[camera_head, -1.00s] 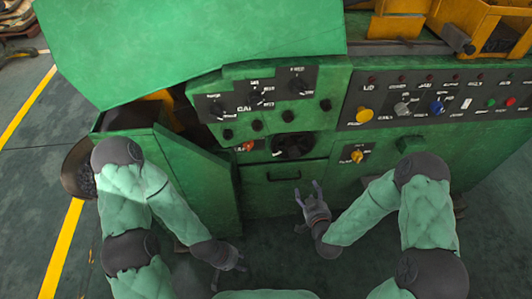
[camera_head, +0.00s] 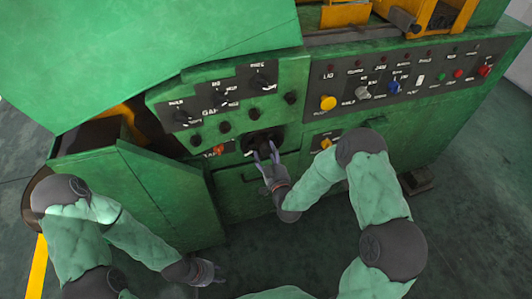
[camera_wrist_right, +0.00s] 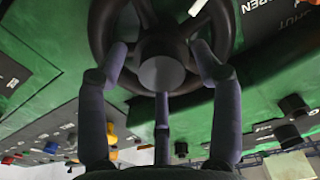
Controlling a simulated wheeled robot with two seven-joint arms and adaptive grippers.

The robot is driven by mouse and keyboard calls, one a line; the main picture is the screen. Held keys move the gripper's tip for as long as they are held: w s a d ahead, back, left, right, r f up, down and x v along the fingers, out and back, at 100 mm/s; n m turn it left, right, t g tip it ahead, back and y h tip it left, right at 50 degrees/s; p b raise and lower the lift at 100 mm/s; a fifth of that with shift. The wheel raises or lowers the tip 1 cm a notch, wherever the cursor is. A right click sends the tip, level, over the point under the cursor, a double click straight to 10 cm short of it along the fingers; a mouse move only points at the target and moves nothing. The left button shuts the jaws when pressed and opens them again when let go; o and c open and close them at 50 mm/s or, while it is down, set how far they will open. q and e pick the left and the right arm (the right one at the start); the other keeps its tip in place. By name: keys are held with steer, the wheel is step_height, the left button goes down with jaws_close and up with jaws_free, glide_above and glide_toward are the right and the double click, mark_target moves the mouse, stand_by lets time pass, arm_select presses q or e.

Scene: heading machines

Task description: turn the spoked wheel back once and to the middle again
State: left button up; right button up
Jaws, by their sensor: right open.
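The spoked wheel (camera_head: 258,138) is dark and sits on the green machine front below the knob panel. In the right wrist view its grey hub (camera_wrist_right: 162,73) faces me, with dark spokes and part of the rim around it. My right gripper (camera_head: 266,150) is open in front of the wheel. In the wrist view its three fingers (camera_wrist_right: 160,68) spread around the hub, two by the spokes and one below; I cannot tell if they touch. My left gripper (camera_head: 212,274) hangs low over the floor, away from the machine, with its fingers apart and empty.
A knob panel (camera_head: 222,95) sits above the wheel. A button panel (camera_head: 415,80) with a yellow knob (camera_head: 328,103) is at the right. A green box-like cover (camera_head: 165,190) juts out at the left.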

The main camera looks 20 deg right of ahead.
steer(key=shift+w, duration=0.8)
steer(key=shift+c, duration=0.3)
steer(key=shift+s, duration=0.1)
jaws_close()
steer(key=shift+f, duration=0.15)
